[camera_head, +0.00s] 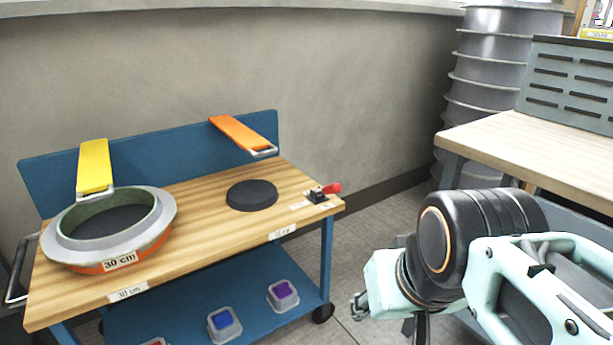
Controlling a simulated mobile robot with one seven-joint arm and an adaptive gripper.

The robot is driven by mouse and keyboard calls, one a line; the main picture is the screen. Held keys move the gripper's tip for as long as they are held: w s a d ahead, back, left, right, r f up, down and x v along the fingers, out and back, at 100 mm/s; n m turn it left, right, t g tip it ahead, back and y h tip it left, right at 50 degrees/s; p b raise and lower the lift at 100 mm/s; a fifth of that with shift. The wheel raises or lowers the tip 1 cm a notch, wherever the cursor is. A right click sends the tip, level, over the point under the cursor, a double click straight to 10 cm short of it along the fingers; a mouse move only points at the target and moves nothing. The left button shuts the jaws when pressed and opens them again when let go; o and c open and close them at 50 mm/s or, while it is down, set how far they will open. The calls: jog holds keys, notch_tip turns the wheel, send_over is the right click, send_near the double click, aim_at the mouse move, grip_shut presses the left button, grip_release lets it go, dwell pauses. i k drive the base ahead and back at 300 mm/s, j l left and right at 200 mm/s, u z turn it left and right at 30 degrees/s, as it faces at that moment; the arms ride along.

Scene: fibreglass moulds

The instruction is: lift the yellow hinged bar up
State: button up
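The yellow hinged bar (95,165) is at the left of the bench, against the blue back panel (50,180). It slopes down toward the front, and the metal piece at its lower end is at the back rim of the round mould (158,235). I cannot tell whether it touches the rim. The mould is a grey ring with an orange base and a "30 cm" label. My gripper (359,304) is at the lower right, apart from the bench and far from the bar. It is mostly hidden by my wrist, so its opening cannot be made out.
An orange bar (238,133) slopes from the panel at the right. A black disc (252,195) and a red-handled clamp (322,192) are on the wooden bench top (205,225). Small bins (224,324) stand on the lower shelf. Another workbench (540,155) is at right.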

aim_at(95, 174)
jog(key=u, duration=1.5)
